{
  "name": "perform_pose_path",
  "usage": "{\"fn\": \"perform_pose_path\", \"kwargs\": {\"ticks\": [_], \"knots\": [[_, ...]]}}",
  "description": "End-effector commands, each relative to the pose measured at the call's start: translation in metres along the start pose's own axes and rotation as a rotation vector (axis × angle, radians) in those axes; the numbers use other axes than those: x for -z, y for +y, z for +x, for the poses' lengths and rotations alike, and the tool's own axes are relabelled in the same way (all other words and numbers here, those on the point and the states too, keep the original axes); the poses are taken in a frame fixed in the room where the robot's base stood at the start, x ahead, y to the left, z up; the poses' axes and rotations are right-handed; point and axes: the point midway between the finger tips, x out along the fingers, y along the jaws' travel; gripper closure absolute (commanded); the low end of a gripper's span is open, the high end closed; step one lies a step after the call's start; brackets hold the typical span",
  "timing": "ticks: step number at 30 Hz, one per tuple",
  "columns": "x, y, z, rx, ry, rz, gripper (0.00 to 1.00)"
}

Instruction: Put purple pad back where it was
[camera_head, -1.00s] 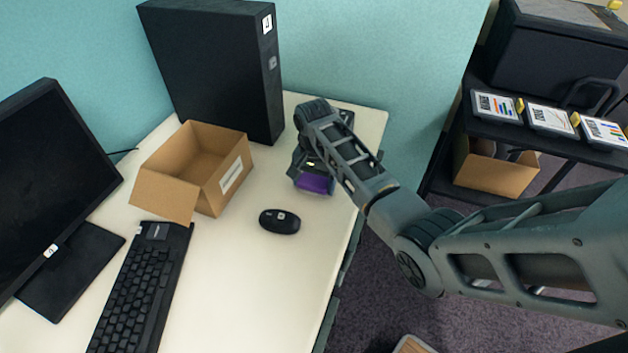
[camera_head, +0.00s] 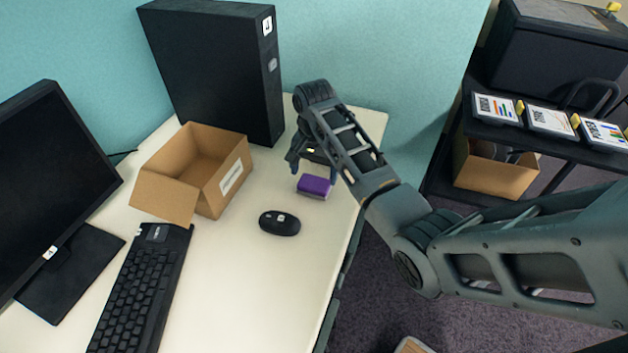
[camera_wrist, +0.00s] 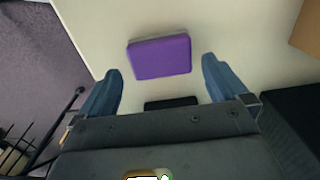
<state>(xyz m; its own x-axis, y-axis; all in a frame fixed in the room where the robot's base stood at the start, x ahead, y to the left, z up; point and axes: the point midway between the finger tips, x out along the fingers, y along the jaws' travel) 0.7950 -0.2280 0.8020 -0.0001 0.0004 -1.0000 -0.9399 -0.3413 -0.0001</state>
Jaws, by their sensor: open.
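The purple pad (camera_head: 315,186) lies on the white desk (camera_head: 240,266), behind and right of the black mouse (camera_head: 279,222). It also shows in the wrist view (camera_wrist: 160,56) as a purple block, lying flat and apart from both fingers. My gripper (camera_head: 314,174) is open and empty above the pad; in the wrist view its two blue fingers (camera_wrist: 160,84) stand apart on either side, with the pad beyond their tips. A dark thing (camera_wrist: 171,103) shows partly between the fingers, mostly hidden by my gripper.
An open cardboard box (camera_head: 223,177) stands left of the pad, before a black computer tower (camera_head: 218,77). A keyboard (camera_head: 140,290) and monitor (camera_head: 55,180) are at left. The desk's right edge is close to the pad. A black shelf (camera_head: 560,142) with small signs stands at right.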

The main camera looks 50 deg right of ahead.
Motion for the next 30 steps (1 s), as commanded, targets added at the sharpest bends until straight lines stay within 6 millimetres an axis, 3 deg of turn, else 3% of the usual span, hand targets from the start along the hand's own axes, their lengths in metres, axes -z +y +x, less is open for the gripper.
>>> {"fn": "perform_pose_path", "kwargs": {"ticks": [6,12,30], "knots": [[0.000,-0.001,-0.043,0.003,0.002,-0.001,0.00],[0.000,-0.001,-0.066,0.001,0.001,-0.002,0.00],[0.000,0.000,-0.071,-0.001,0.000,-0.001,0.00]]}}
